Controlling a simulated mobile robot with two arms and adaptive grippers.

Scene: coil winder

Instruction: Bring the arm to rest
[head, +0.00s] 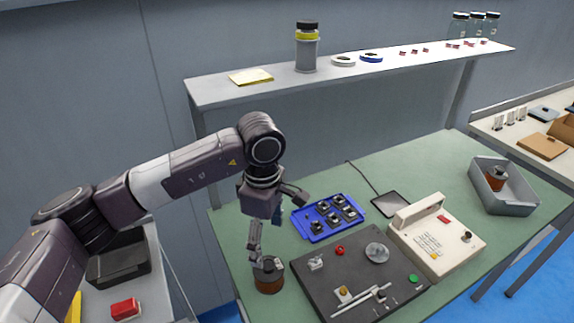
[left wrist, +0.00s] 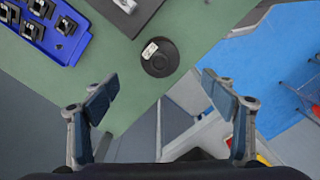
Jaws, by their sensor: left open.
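My left gripper (head: 277,218) hangs from my left arm over the left end of the green bench (head: 231,223). Its fingers are spread, and nothing is between them in the left wrist view (left wrist: 160,97). A copper-brown spool (head: 269,285) with a dark top stands on the bench near its left edge, just below the gripper in the head view. In the left wrist view its round dark top (left wrist: 160,66) with a small pale piece lies ahead of the fingertips, apart from them. My right gripper is not in view.
A blue tray (head: 352,231) of black parts, a dark winder plate (head: 315,270) and a beige device (head: 452,262) fill the bench middle. A grey bin (head: 517,201) holds another spool. A shelf (head: 225,92) runs above the back. Left stands a side table with a black tray (head: 117,262).

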